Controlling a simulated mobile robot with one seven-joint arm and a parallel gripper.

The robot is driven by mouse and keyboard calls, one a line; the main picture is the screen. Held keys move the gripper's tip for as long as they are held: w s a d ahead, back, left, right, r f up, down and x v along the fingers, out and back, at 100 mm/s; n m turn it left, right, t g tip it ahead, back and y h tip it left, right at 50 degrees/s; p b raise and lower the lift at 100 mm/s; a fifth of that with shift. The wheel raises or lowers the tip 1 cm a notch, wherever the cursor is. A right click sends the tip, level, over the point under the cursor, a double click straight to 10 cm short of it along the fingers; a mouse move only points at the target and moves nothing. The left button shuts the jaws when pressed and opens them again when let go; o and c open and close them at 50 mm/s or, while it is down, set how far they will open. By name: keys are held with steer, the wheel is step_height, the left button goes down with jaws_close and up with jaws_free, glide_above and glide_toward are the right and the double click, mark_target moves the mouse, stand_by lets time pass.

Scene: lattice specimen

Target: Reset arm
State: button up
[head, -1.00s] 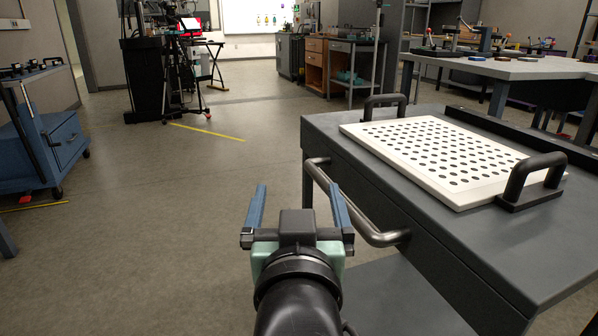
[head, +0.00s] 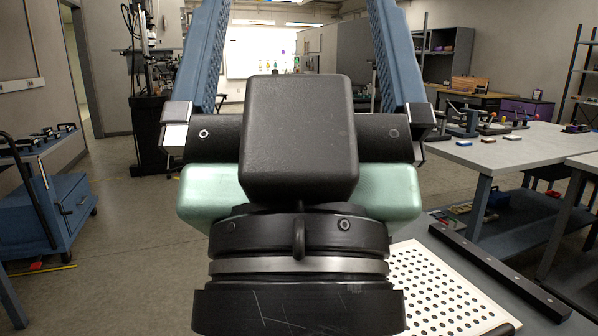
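My gripper (head: 290,55) is raised close in front of the head camera and fills the middle of the picture. Its two blue fingers stand wide apart and point up and away from me. The gap between them shows only the far room, so it is open and empty. The fingertips run out of the top of the picture. The white perforated plate (head: 440,290) lies on the dark grey cart (head: 540,300) at the lower right, apart from my gripper. My wrist hides part of the plate's left side.
A blue cabinet cart (head: 65,215) stands at the left. A light grey workbench (head: 500,150) with small tools and parts is at the right. A dark rail (head: 495,270) runs along the cart. Open floor (head: 130,270) lies to the left of my gripper.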

step_height(320, 180, up, 22)
steer(key=p, duration=1.9)
steer(key=shift+f, duration=0.2)
